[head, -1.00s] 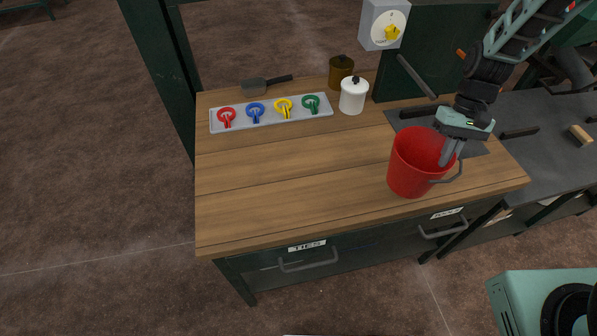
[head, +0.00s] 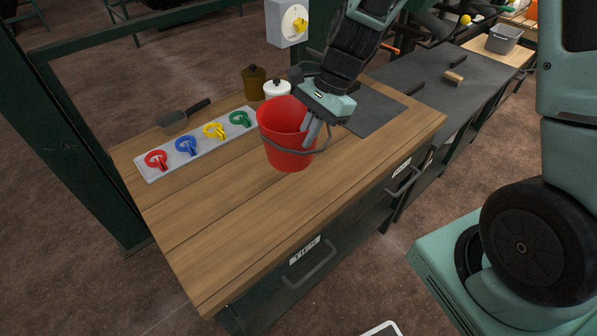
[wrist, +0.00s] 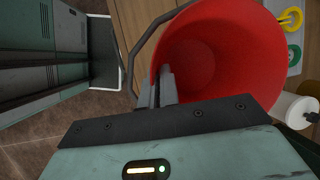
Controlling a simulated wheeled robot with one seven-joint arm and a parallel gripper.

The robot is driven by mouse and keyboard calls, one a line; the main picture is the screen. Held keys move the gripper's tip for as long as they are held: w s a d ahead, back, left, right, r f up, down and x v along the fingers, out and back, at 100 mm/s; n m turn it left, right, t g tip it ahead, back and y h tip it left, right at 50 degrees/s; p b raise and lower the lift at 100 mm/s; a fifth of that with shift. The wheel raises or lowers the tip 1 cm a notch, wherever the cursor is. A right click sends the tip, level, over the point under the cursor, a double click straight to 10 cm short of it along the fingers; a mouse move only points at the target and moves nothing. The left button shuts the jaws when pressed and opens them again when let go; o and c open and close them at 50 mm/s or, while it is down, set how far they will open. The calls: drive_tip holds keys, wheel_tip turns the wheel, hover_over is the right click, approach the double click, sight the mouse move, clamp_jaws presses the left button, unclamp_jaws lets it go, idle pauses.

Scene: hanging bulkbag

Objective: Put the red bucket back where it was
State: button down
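The red bucket (head: 286,148) is upright and looks empty in the wrist view (wrist: 215,60). It is over the wooden worktop (head: 240,215), in front of the white pot. I cannot tell whether its base touches the wood. My gripper (head: 312,132) points down at its right side. In the wrist view my fingers (wrist: 160,88) are close together at the rim, with the bucket wall seemingly between them. The grey wire handle (head: 300,153) hangs down across the near side of the bucket.
A tray (head: 149,178) with red, blue, yellow and green rings lies left. Behind are a scoop (head: 173,122), a brown pot (head: 253,83), the white pot (head: 277,89) and a wall box (head: 287,22). A dark mat (head: 370,112) lies right. The front left worktop is clear.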

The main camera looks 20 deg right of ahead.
wheel_tip(320, 180, down, 8)
idle(0.4)
drive_tip(key=c, duration=1.6)
unclamp_jaws()
drive_tip(key=shift+c, duration=0.2)
drive_tip(key=v, duration=1.2)
drive_tip(key=shift+a, duration=0.15)
drive_tip(key=s+a+r+n+h, duration=0.2)
drive_tip(key=s+a+n, duration=0.4)
drive_tip(key=s+n, duration=0.4)
drive_tip(key=s+a+r+n+h, duration=0.2)
drive_tip(key=s+a+n, duration=0.4)
drive_tip(key=s+n, duration=0.5)
drive_tip(key=shift+a+r+n, duration=0.25)
drive_tip(key=shift+r+n, duration=0.1)
drive_tip(key=shift+n, duration=0.15)
